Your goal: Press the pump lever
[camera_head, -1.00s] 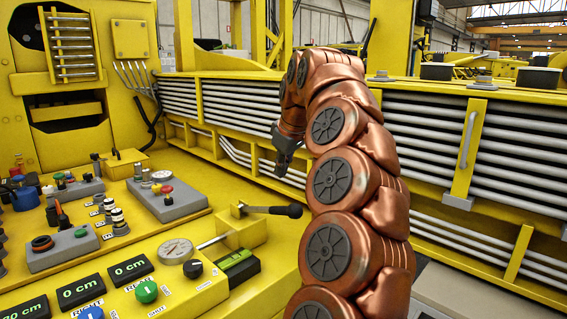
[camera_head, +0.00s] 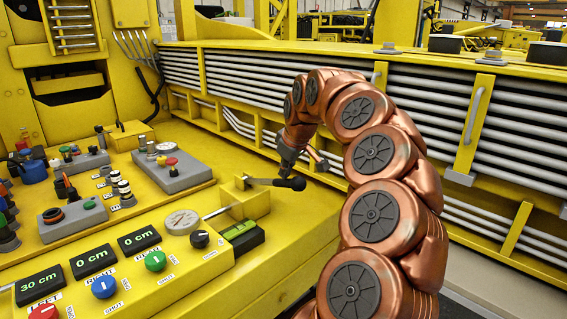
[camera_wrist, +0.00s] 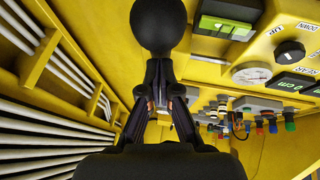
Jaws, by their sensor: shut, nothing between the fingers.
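The pump lever (camera_head: 268,182) is a thin rod with a black knob (camera_head: 298,184), sticking out roughly level to the right from a yellow block (camera_head: 245,203). My gripper (camera_head: 287,170) points down just above the knob end of the lever. In the wrist view the black knob (camera_wrist: 158,28) is large at the top centre, and its stem runs down behind my fingers (camera_wrist: 159,92). The fingers are shut with nothing held. I cannot tell whether they touch the lever.
A yellow panel has a round gauge (camera_head: 182,222), coloured knobs and cm displays (camera_head: 93,260). Grey control boxes (camera_head: 172,172) stand farther left. A yellow frame with stacked grey pipes (camera_head: 330,105) runs behind my arm. A green level (camera_head: 240,232) lies beside the block.

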